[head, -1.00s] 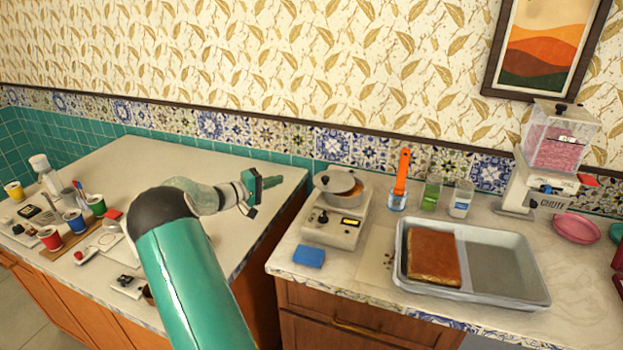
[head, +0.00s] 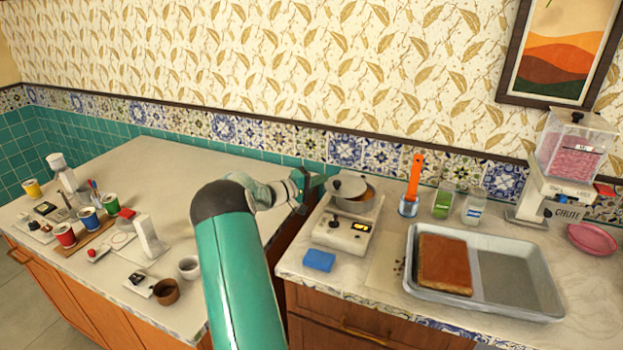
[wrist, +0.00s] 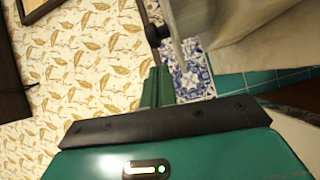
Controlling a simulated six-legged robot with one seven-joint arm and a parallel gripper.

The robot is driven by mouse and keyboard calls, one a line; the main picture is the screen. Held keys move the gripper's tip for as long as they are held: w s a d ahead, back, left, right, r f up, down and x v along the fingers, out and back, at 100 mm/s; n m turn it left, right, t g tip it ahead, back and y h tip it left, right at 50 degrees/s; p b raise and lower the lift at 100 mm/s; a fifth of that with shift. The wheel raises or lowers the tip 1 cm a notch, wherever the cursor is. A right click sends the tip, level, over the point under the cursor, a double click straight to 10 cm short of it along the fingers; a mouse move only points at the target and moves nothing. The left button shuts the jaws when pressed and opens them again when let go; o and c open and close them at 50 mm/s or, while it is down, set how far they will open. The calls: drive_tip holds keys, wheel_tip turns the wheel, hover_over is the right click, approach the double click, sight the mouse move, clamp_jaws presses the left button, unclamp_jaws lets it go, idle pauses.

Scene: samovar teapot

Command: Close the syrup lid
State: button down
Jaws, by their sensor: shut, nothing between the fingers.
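The burner unit (head: 345,232) stands near the right counter's left edge, by a gap between counters. A blue sponge (head: 319,261) lies in front. An orange-handled tool (head: 414,178), small jars and a metal tray (head: 540,300) stand to the right.

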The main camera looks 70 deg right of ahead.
drive_tip(key=shift+s+a+f, duration=0.15)
drive_tip(key=shift+s+a, duration=0.1)
drive_tip(key=shift+s, duration=0.4)
drive_tip(key=shift+a, duration=0.1)
drive_tip(key=s+a, duration=0.1)
drive_tip(key=s, duration=0.1)
drive_tip(key=s+a, duration=0.2)
drive_tip(key=shift+s, duration=0.2)
drive_tip(key=shift+s+a, duration=0.25)
drive_tip(key=shift+s, duration=0.5)
drive_tip(key=shift+s+a, duration=0.25)
drive_tip(key=shift+s, duration=0.5)
drive_tip(key=shift+s, duration=0.15)
